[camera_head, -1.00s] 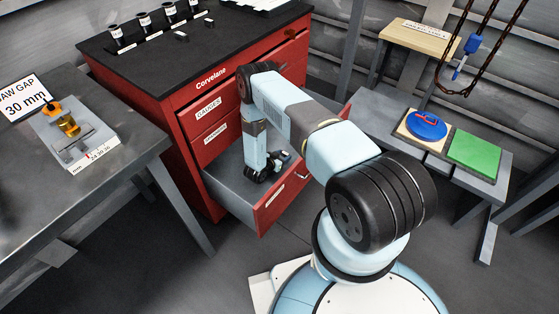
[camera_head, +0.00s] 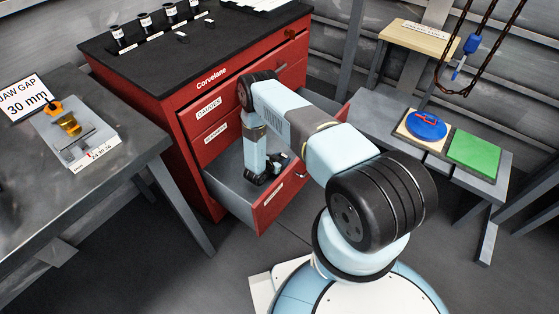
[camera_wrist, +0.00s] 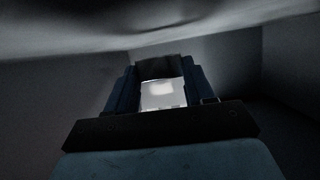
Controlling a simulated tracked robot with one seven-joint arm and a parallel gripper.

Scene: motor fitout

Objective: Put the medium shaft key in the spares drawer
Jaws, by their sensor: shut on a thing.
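The spares drawer (camera_head: 225,192) is the open lowest drawer of the red cabinet in the head view; its front label is too small to read. My gripper (camera_head: 262,174) points down inside this drawer, near its floor. In the wrist view my gripper (camera_wrist: 160,85) has its fingers shut on a dark block-like piece (camera_wrist: 160,67), which I take to be the medium shaft key. Its size cannot be judged there. The key cannot be made out in the head view, where my gripper and the drawer front hide it.
The red cabinet (camera_head: 205,75) has shut drawers above and labelled black holders (camera_head: 145,20) on top. A grey bench (camera_head: 60,190) with a gauge block (camera_head: 75,135) stands left. A bench at right holds a blue disc (camera_head: 426,126) and green pad (camera_head: 474,149).

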